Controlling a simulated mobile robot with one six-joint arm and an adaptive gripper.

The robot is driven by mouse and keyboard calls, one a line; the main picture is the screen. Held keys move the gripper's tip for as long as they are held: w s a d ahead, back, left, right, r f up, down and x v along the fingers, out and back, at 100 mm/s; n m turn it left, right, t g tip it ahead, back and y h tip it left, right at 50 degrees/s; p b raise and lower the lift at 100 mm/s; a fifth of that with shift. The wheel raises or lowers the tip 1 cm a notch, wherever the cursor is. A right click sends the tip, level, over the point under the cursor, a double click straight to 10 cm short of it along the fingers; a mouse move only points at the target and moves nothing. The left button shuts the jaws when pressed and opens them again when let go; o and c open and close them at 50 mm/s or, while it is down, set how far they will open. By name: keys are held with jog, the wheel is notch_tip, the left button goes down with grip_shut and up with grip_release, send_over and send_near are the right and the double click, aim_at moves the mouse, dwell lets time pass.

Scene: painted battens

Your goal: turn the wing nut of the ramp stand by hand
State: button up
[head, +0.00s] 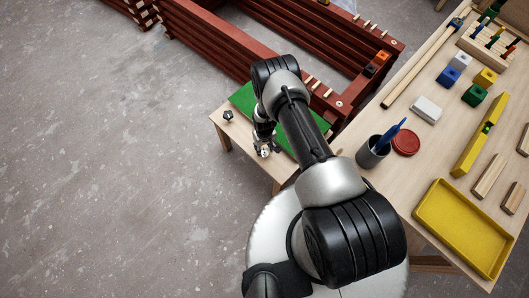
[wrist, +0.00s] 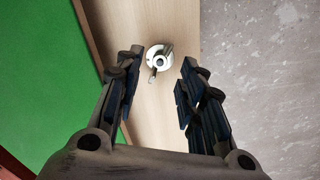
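The wing nut (wrist: 159,61) is a small metal piece with two wings on a pale round washer, set on the bare wood of the ramp stand (wrist: 178,15). In the wrist view it lies between and just beyond the tips of my gripper (wrist: 159,78). The fingers are open, one to each side, with clear gaps and no contact seen. In the head view my gripper (head: 264,146) points down over the front edge of the wooden stand (head: 240,137). The stand carries a green surface (head: 243,98), partly hidden by my arm.
Dark red battens (head: 215,40) are stacked behind. On the right, a workbench holds a grey cup (head: 372,152), a red lid (head: 406,142), a yellow tray (head: 462,232) and blocks. The floor at left is clear.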

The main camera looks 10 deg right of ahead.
aim_at(265, 152)
jog(key=shift+f+b, duration=0.5)
jog(key=shift+f, duration=1.25)
jog(key=shift+c, duration=0.5)
grip_shut()
